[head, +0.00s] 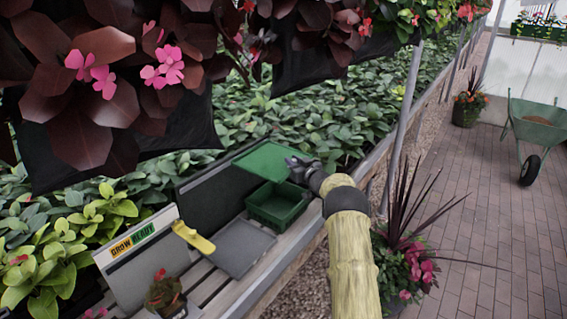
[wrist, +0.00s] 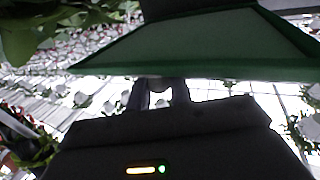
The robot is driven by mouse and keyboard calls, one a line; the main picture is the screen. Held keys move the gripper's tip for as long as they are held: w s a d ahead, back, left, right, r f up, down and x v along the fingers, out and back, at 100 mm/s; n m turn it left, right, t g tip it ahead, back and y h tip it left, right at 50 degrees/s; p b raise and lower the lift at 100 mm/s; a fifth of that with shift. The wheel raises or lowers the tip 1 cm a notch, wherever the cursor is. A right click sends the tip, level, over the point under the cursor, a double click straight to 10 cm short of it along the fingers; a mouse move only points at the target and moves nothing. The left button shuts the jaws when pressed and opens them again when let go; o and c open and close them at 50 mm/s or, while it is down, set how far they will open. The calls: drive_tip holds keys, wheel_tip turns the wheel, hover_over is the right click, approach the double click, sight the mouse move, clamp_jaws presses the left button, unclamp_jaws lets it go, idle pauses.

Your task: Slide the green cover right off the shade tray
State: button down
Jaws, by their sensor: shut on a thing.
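The green cover (head: 268,161) is a flat bright green panel in the head view, above and behind the dark green shade tray (head: 282,222). The tray stands on the bench with its open inside showing. I cannot tell whether the cover's near edge touches the tray's back rim. My gripper (head: 293,164) is shut on the cover's right edge. In the wrist view, the cover (wrist: 200,45) spans the top, with my fingers (wrist: 160,92) at its lower edge. The fingertips are partly hidden.
A grey flat panel (head: 240,250) lies left of the tray. A yellow-handled tool (head: 193,238), a GROW READY sign board (head: 134,240) and a potted plant (head: 165,294) stand further left. Dense foliage lies behind. A spiky planter (head: 408,255) and wheelbarrow (head: 537,128) are right, with paving between.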

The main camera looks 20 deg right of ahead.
drive_tip(key=shift+w+d, duration=0.1)
drive_tip(key=shift+w, duration=0.05)
drive_tip(key=c, duration=1.5)
unclamp_jaws()
drive_tip(key=shift+o, duration=0.8)
drive_tip(key=shift+w, duration=0.15)
drive_tip(key=shift+d, duration=0.2)
drive_tip(key=shift+s, duration=0.75)
drive_tip(key=b+v, duration=0.3)
drive_tip(key=v, duration=1.3)
drive_tip(key=shift+d, duration=0.2)
drive_tip(key=shift+w+a, duration=0.1)
drive_tip(key=shift+a, duration=0.1)
